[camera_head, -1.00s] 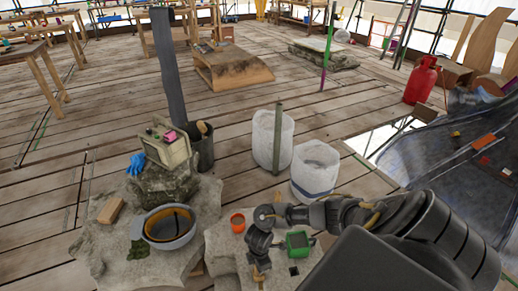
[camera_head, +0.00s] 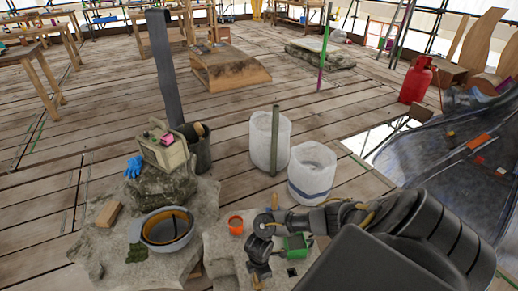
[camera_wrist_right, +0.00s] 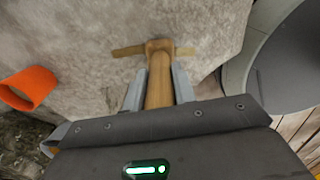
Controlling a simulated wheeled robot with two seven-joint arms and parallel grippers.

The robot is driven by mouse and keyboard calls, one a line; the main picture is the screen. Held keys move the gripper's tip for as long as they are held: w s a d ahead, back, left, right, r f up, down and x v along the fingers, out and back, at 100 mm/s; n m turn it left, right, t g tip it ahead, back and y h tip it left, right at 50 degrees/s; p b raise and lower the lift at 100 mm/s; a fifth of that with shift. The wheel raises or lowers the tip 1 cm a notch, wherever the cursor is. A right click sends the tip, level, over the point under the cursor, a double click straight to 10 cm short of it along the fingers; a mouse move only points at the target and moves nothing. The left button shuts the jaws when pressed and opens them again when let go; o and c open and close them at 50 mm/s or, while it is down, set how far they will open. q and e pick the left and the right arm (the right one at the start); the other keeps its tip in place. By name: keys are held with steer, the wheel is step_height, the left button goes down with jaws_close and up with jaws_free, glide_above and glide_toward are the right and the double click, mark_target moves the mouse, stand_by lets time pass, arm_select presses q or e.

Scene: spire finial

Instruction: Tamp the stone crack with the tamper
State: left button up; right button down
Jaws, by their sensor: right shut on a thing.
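The tamper (camera_wrist_right: 159,88) is a wooden tool with a round handle and a crosspiece at its far end. My right gripper (camera_wrist_right: 160,80) is shut on its handle, one finger on each side. In the head view the right gripper (camera_head: 259,268) is low over the front grey stone block (camera_head: 222,258), and the tamper is mostly hidden there. In the wrist view the crosspiece lies over the grey stone surface (camera_wrist_right: 85,40); I cannot tell whether it touches. A small dark patch (camera_head: 292,271) marks the block; I cannot tell whether it is the crack. My left gripper is not in view.
Two white sacks (camera_head: 312,172) stand behind. Open plank floor lies beyond.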

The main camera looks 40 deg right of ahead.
steer(key=shift+s+a+r+p, duration=0.1)
steer(key=shift+s+a+p, duration=0.2)
steer(key=shift+s, duration=0.15)
steer(key=shift+s+a, duration=0.2)
steer(key=shift+s, duration=0.1)
steer(key=shift+s+a, duration=0.1)
steer(key=shift+s, duration=0.05)
steer(key=shift+s+p, duration=0.1)
steer(key=shift+p, duration=0.2)
steer(key=shift+s+a+p, duration=0.2)
steer(key=shift+s+a, duration=0.15)
steer(key=shift+s, duration=0.2)
steer(key=shift+s+a+p, duration=0.15)
steer(key=shift+s+a, duration=0.15)
steer(key=shift+s, duration=0.2)
step_height(320, 180, up, 7)
steer(key=p, duration=0.8)
